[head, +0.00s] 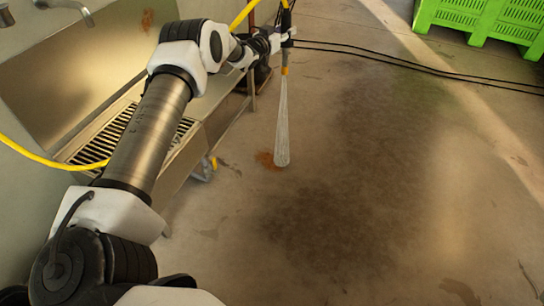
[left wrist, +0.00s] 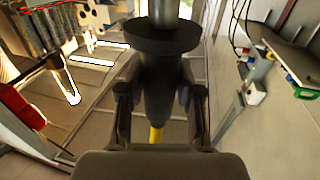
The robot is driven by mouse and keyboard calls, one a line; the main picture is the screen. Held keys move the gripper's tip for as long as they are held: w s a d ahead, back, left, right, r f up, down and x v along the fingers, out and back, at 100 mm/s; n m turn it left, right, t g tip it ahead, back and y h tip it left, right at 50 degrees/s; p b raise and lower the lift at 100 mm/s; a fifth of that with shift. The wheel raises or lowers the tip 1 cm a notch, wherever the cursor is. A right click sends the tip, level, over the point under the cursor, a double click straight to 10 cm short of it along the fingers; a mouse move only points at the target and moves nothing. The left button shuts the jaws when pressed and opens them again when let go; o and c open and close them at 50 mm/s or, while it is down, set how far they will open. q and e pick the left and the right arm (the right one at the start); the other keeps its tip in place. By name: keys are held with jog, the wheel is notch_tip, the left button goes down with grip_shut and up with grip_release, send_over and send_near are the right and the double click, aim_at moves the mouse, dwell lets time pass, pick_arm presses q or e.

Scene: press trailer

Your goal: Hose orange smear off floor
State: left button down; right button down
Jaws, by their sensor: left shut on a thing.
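The orange smear (head: 266,160) is a small patch on the concrete floor, below the middle of the head view's top half. My left gripper (head: 284,42) is shut on the hose nozzle (head: 285,60), a dark lance with a yellow-orange tip pointing down. The nozzle also shows between the fingers in the left wrist view (left wrist: 158,85). A pale, widening water jet (head: 282,130) falls from the tip and meets the floor at the smear's right edge. The yellow hose (head: 45,160) shows at left and behind my arm. My right gripper is out of view.
A steel sink (head: 75,75) with a grated drain (head: 98,140) runs along the left. Another orange stain (head: 147,19) marks its back wall. The floor at centre and right is open, with dark patches.

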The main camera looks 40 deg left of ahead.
pick_arm(q)
jog(key=a, duration=0.3)
jog(key=s+a, duration=0.1)
jog(key=a, duration=0.1)
jog(key=shift+s+a, duration=0.2)
jog(key=shift+a, duration=0.2)
dwell(1.4)
jog(key=s+a+b, duration=0.1)
jog(key=a+b, duration=0.1)
jog(key=a, duration=0.4)
jog(key=shift+s+a, duration=0.2)
jog(key=shift+s, duration=0.05)
dwell(0.4)
jog(key=shift+r, duration=0.1)
dwell(1.2)
